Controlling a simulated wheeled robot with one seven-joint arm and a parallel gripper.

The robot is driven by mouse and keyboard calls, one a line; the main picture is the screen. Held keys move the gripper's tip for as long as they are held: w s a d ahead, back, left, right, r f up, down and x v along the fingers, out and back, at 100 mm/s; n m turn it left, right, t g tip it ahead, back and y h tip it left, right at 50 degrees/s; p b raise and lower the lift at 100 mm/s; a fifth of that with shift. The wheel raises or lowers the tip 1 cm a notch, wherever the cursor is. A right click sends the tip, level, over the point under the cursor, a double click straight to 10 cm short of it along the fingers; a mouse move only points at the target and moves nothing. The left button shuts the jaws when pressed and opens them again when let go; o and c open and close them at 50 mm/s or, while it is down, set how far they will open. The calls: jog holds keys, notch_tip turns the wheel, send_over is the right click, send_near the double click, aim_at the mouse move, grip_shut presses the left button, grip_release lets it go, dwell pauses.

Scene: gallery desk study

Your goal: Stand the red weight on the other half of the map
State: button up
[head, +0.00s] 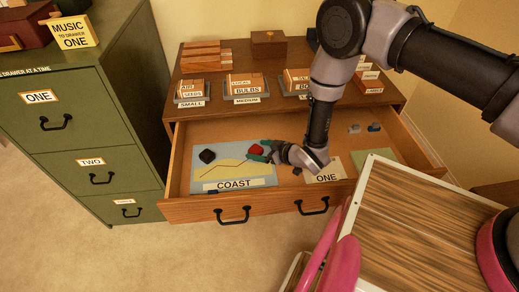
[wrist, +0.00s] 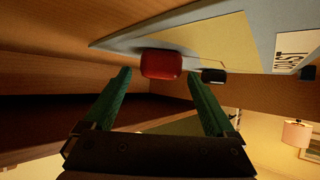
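The blue and yellow map (head: 225,150), labelled COAST, lies in the open drawer. A red weight (head: 256,149) stands on its right part, and a dark weight (head: 207,156) on its left part. My gripper (head: 261,151) reaches in from the right, low over the drawer, with its green fingers at the red weight. In the wrist view the red weight (wrist: 162,64) sits at the fingertips (wrist: 158,76), with a gap on each side. The fingers are apart and grip nothing. The dark weight (wrist: 213,76) shows beyond it. In the head view the fingers partly cover the red weight.
The drawer (head: 180,209) has raised walls around the map. A card marked ONE (head: 327,172) and small grey pieces (head: 374,127) lie to the right. Labelled trays (head: 244,88) stand on the desk top behind. A green cabinet (head: 75,120) stands left.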

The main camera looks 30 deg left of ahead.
jog(key=shift+r, duration=0.1)
jog(key=shift+d+r, duration=0.15)
jog(key=shift+d, duration=0.05)
jog(key=v, duration=1.1)
jog(key=shift+d, duration=0.3)
jog(key=shift+r, duration=0.15)
